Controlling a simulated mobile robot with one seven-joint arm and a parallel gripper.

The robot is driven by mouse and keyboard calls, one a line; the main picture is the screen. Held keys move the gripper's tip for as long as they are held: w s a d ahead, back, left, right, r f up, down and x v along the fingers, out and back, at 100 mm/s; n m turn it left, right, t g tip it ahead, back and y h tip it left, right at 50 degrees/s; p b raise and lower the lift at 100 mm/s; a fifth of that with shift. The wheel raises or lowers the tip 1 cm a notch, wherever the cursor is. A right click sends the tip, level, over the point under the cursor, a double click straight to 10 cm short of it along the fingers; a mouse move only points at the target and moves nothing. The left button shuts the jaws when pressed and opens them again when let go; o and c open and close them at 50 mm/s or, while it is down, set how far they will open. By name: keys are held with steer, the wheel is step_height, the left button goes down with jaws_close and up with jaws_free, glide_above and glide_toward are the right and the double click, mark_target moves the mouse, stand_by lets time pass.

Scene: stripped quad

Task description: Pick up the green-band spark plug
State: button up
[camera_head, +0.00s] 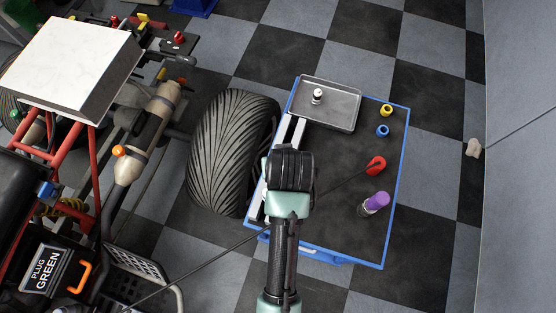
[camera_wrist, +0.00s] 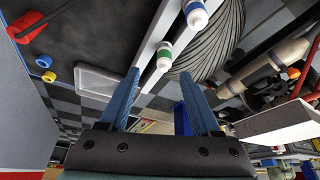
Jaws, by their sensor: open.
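The green-band spark plug (camera_wrist: 164,58) shows in the wrist view as a white plug with a green ring, on a pale rail. A second white plug with a blue band (camera_wrist: 196,14) is farther up on a pale rail. My gripper (camera_wrist: 159,72) is open and empty; its two blue fingers are spread, and the green-band plug appears just beyond the gap, nearer the right fingertip. I cannot tell the exact distance. In the head view my arm's end (camera_head: 290,170) is over the cart's left edge and hides my fingers and these plugs.
The blue-edged cart (camera_head: 340,225) carries a grey tray (camera_head: 345,117) with a white plug (camera_head: 317,96), yellow (camera_head: 386,110) and blue rings (camera_head: 383,130), a red item (camera_head: 376,165) and a purple cylinder (camera_head: 376,202). A tyre (camera_head: 228,150) stands close left. A sign (camera_head: 46,270) reads "PLUG GREEN".

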steer(key=shift+a+x, duration=0.15)
steer(key=shift+x, duration=1.5)
steer(key=shift+a+x, duration=0.2)
steer(key=shift+x, duration=1.4)
steer(key=shift+w, duration=0.15)
jaws_close()
steer(key=shift+r, duration=0.1)
